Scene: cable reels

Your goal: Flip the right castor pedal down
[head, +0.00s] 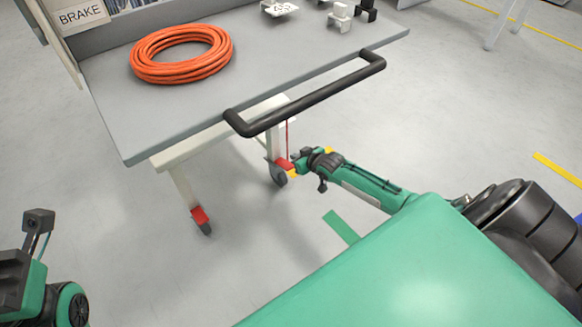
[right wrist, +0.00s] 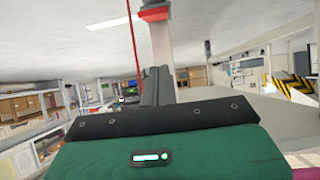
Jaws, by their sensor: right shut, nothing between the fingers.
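The right castor pedal (head: 284,164) is a red tab at the foot of the cart's right leg, above a dark castor wheel (head: 278,176). My right gripper (head: 294,159) is low beside this pedal, its fingers shut and empty. I cannot tell whether they touch the pedal. In the right wrist view, the shut fingers (right wrist: 155,86) overlap the pale leg (right wrist: 163,45), with a red part (right wrist: 155,14) at the top. The left castor pedal (head: 200,215) is red too. My left gripper (head: 38,222) shows partly at the left edge; its finger state is unclear.
The grey cart top (head: 255,80) carries an orange cable coil (head: 180,54) and small fittings (head: 340,16). A black handle bar (head: 310,95) juts out above my right gripper. A thin red cord (right wrist: 133,45) hangs near the leg. The floor in front is largely clear.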

